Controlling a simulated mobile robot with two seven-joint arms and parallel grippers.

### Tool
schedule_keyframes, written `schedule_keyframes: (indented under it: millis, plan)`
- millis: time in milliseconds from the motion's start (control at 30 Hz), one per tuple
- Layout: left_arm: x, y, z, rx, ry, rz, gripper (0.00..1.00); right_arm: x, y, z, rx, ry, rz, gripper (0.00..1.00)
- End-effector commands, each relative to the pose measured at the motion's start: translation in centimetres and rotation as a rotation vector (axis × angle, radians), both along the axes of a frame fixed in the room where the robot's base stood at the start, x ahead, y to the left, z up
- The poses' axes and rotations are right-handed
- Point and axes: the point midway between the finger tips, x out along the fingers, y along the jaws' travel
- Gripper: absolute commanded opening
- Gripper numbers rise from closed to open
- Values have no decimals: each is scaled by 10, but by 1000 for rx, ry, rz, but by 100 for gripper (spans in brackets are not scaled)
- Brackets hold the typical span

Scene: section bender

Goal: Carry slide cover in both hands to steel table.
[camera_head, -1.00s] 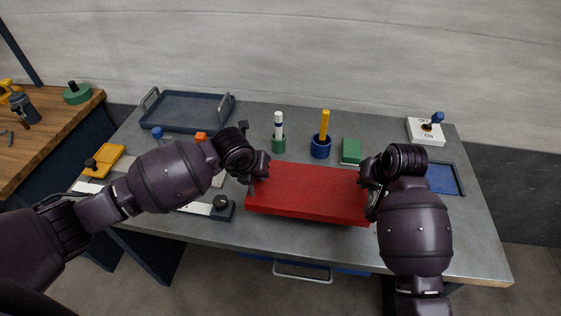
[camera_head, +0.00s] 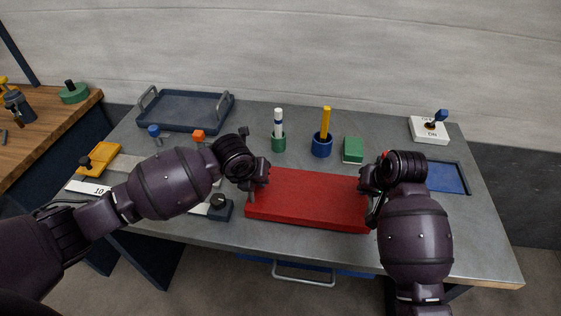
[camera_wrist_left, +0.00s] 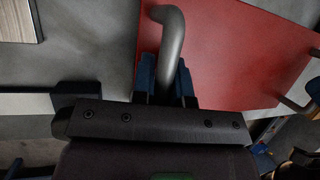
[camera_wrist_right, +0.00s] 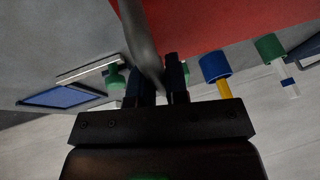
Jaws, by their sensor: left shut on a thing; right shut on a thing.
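The slide cover (camera_head: 307,199) is a flat red slab in the middle of the head view, over the front of the grey steel table (camera_head: 420,240). My left gripper (camera_head: 259,184) is at its left end, shut on a grey handle (camera_wrist_left: 172,45) that shows in the left wrist view. My right gripper (camera_head: 370,190) is at its right end, shut on another grey handle (camera_wrist_right: 138,40). The cover looks level. I cannot tell whether its underside touches the tabletop.
Behind the cover stand a green cup with a marker (camera_head: 278,140), a blue cup (camera_head: 321,146) and a green block (camera_head: 353,150). A dark tray (camera_head: 186,110) is at back left. A switch box (camera_head: 428,130) and blue-floored tray (camera_head: 446,177) are at right. Measuring tools lie left.

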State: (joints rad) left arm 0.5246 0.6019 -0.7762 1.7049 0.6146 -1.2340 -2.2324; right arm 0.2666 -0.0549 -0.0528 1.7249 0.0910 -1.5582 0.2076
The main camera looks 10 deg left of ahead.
Motion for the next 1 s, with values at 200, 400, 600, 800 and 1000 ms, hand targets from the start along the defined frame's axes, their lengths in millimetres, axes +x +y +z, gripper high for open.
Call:
schedule_keyframes:
  millis: [200,400,600,800,1000]
  plan:
    - [0,1,-9,2,3,1,18,0,-1,-9,-1,3,-1,18]
    - [0,1,-8,1,2,1,40,0,0,-8,-1,2,-1,40]
    - [0,0,-7,1,2,1,40,0,0,-8,-1,2,0,40]
    - [-4,3,4,0,0,-1,40,0,0,-8,0,2,0,40]
    - [-17,10,35,2,-2,-2,40,0,0,-8,0,2,0,40]
